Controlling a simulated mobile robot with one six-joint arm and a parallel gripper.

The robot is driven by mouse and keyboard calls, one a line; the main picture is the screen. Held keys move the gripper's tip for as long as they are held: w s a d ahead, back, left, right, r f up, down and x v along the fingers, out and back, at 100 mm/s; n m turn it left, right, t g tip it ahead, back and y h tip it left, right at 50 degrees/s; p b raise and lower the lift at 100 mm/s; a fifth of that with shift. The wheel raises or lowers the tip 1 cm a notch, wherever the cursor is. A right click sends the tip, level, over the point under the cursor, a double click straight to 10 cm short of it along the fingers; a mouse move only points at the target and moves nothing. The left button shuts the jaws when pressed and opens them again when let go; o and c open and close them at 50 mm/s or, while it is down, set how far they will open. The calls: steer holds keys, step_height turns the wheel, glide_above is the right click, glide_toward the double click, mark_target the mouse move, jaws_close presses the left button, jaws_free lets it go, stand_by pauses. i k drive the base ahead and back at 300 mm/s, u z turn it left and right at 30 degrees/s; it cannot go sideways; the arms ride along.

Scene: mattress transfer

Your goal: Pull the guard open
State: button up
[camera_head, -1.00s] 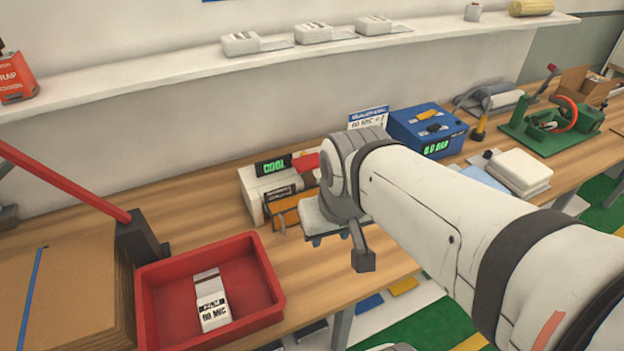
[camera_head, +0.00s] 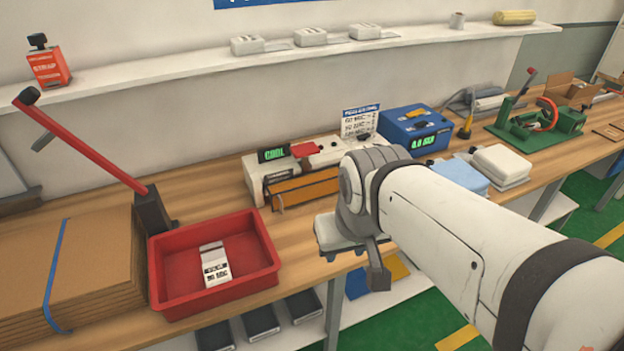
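A white machine (camera_head: 318,155) with a green "COOL" display stands on the bench, left of my arm. A long orange panel (camera_head: 305,188) runs along its front and looks like the guard; it appears down across the front. A small grey tab (camera_head: 280,203) shows at the panel's lower left. A red piece (camera_head: 305,149) is on top of the machine. My gripper (camera_head: 342,252) is just in front of and right of the panel, near the bench's front edge, apparently apart from it. My wrist covers the machine's right end. My fingers are mostly hidden, so their opening is unclear.
A red tray (camera_head: 160,270) with a white packet is at left, beside a red-handled lever (camera_head: 85,148) and stacked cardboard (camera_head: 95,260). A blue box (camera_head: 400,130) and sign (camera_head: 360,121) stand behind my arm. Bare bench lies between tray and machine.

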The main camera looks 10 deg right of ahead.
mark_target(315, 192)
steer(key=z, duration=0.15)
steer(key=i, duration=0.45)
steer(key=z, duration=0.95)
steer(key=k, duration=1.25)
steer(key=u, duration=0.75)
steer(key=i, duration=1)
steer(key=u, duration=0.05)
